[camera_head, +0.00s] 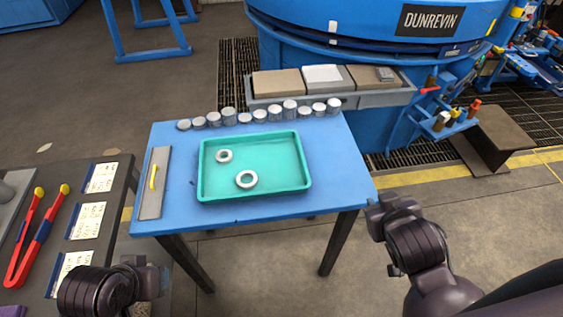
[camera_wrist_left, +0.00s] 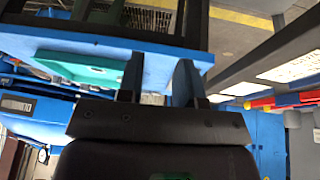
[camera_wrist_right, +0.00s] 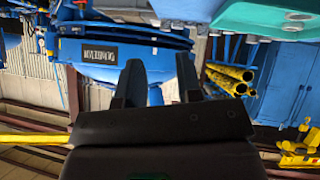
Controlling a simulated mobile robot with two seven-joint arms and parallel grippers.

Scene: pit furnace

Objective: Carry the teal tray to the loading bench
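The teal tray (camera_head: 252,190) lies flat on a blue-topped table (camera_head: 330,220) and holds two pale rings, one (camera_head: 224,156) near its back left and one (camera_head: 246,179) near its middle. My left gripper (camera_head: 158,281) is in front of and left of the table, apart from the tray. In the left wrist view its fingers (camera_wrist_left: 158,82) are spread with nothing between them, and the tray (camera_wrist_left: 85,67) shows beyond. My right gripper (camera_head: 376,217) is off the table's front right corner, apart from the tray. Its fingers (camera_wrist_right: 160,82) are spread and empty in the right wrist view.
Several grey cylinders (camera_head: 245,118) line the table's back edge. A grey plate with a yellow handle (camera_head: 153,178) lies at its left. A dark bench (camera_head: 105,215) with labels and red tongs (camera_head: 35,240) stands left. The blue furnace (camera_head: 350,40) is behind. Floor at front right is clear.

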